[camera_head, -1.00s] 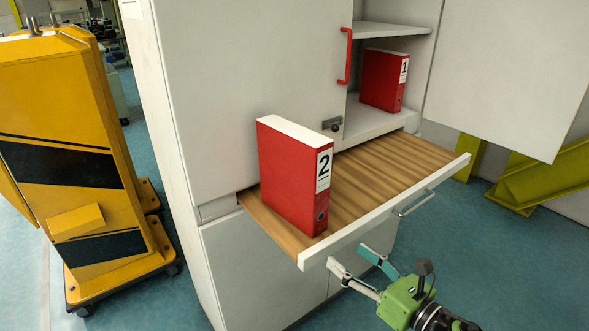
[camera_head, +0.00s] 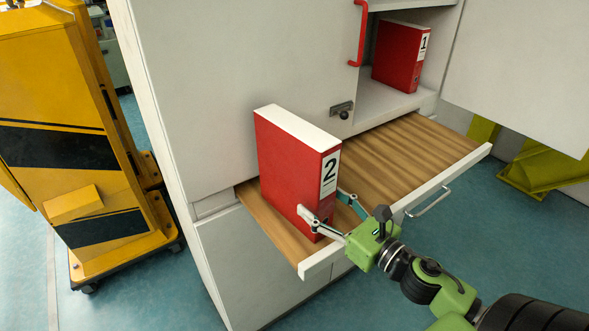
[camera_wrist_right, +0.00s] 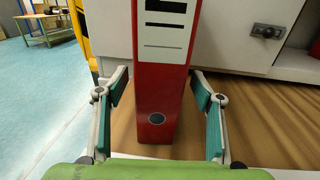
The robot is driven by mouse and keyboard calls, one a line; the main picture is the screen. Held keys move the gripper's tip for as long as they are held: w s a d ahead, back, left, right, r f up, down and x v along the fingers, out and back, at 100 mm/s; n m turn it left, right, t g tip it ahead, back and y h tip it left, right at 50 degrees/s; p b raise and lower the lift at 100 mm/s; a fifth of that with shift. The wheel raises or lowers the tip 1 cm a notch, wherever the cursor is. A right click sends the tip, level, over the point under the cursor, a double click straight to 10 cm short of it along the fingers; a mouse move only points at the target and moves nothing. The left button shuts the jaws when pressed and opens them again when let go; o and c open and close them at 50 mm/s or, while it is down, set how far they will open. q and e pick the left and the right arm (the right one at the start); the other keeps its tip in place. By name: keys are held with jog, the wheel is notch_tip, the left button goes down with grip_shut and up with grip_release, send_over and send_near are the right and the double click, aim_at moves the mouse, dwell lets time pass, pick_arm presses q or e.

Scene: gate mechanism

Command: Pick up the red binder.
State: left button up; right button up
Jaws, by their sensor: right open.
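A red binder labelled 2 (camera_head: 292,170) stands upright on the pulled-out wooden drawer (camera_head: 400,155), near its left end. My right gripper (camera_head: 327,205) is open, with one finger on each side of the binder's lower spine. In the right wrist view the red binder (camera_wrist_right: 158,100) stands between the open fingers of the gripper (camera_wrist_right: 158,110); small gaps show beside it. A second red binder labelled 1 (camera_head: 400,55) stands on the cabinet shelf behind. My left gripper is not in view.
The white cabinet (camera_head: 220,90) rises behind the drawer, with a red handle (camera_head: 358,35) and a lock (camera_head: 342,110). An open door panel (camera_head: 520,80) is at the right. A yellow machine (camera_head: 60,140) stands at the left. The drawer's right part is clear.

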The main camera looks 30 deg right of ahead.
aim_at(294, 174)
jog(key=shift+w+a+r, duration=0.1)
jog(key=shift+w+a, duration=0.05)
jog(key=shift+w, duration=0.35)
jog(key=shift+w+p, duration=0.35)
jog(key=shift+p, duration=0.05)
jog(key=w, duration=0.1)
jog(key=w+p, duration=0.1)
jog(key=w, duration=0.2)
jog(key=shift+a+f+p, duration=0.35)
jog(key=shift+a+p, duration=0.05)
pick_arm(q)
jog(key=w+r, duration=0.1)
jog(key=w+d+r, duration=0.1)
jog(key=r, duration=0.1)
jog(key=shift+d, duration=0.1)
pick_arm(e)
jog(key=c, duration=1.7)
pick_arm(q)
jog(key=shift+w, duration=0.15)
pick_arm(e)
jog(key=shift+w+r, duration=0.1)
grip_shut()
